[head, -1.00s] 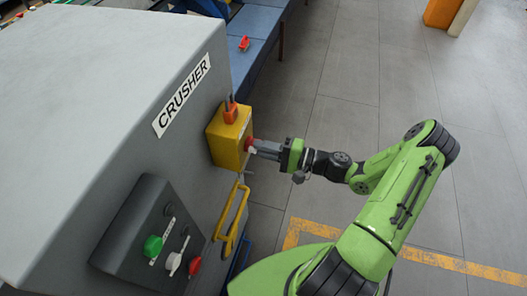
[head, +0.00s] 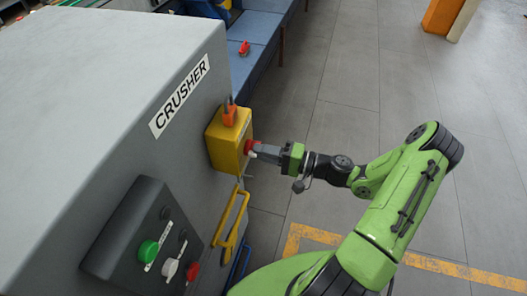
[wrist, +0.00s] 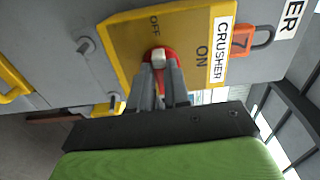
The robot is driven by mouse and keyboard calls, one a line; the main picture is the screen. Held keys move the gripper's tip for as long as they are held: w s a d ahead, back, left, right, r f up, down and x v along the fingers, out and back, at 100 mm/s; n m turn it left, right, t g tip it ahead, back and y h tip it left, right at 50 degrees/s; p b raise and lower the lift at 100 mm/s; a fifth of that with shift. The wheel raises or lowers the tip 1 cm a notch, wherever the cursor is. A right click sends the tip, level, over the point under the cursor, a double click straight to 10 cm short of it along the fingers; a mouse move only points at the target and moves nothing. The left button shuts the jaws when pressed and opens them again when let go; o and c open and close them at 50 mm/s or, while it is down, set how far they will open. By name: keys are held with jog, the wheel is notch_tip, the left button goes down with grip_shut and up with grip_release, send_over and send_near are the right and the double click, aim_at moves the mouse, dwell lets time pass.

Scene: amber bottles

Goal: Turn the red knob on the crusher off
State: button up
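The red knob (head: 250,147) sits on the yellow switch box (head: 218,139) on the side of the grey crusher (head: 95,75). In the wrist view the knob (wrist: 170,54) shows as a red ring with a pale grip, between the OFF and ON marks on the box plate (wrist: 128,45). My gripper (head: 257,151) is at the knob, coming from the right. In the wrist view its two grey fingers (wrist: 159,68) close in on either side of the knob's grip and hide part of it. Which mark the knob points to is hard to tell.
An orange-red padlock (head: 230,115) hangs on top of the box. A yellow handle (head: 233,222) is just below it. A dark panel (head: 128,235) with green, white and red buttons is at lower left. Open floor (head: 345,75) lies to the right.

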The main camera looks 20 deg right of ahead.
jog(key=o, duration=0.4)
jog(key=shift+c, duration=0.2)
jog(key=v, duration=1.5)
jog(key=shift+s+d, duration=0.25)
jog(key=shift+d, duration=0.1)
